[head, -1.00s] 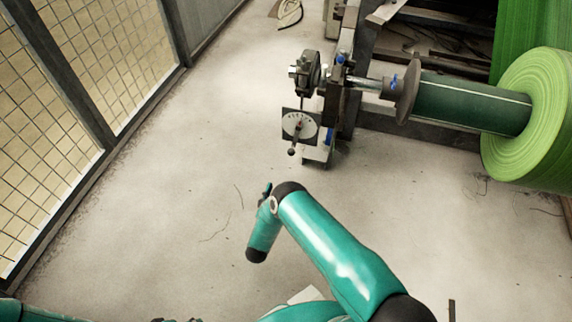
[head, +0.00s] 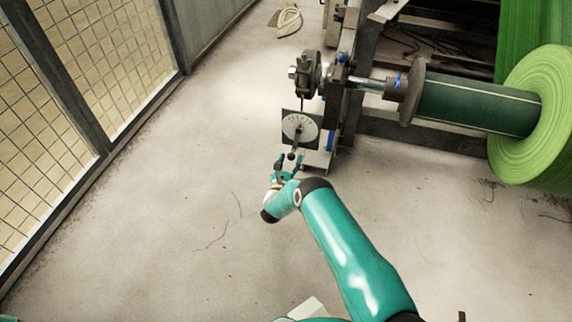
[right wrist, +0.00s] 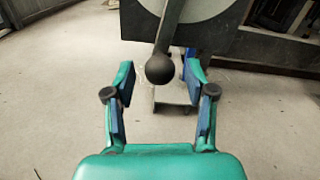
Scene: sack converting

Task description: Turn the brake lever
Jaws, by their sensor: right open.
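The brake lever (head: 295,146) is a short arm with a dark round knob, hanging down from a pale dial (head: 301,126) on a dark square plate. In the right wrist view the lever's dark ball knob (right wrist: 160,69) hangs in the middle, just beyond the fingertips. My right gripper (head: 287,164) is open and empty, just below the knob, and its two fingers (right wrist: 160,90) stand to either side of the knob's line. No contact with the lever shows. My left gripper is not in view.
The machine frame (head: 349,95) stands right behind the dial plate, with a shaft and a large green roll (head: 541,115) to the right. A wire-mesh fence (head: 85,70) runs along the left. The concrete floor (head: 190,180) between is clear.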

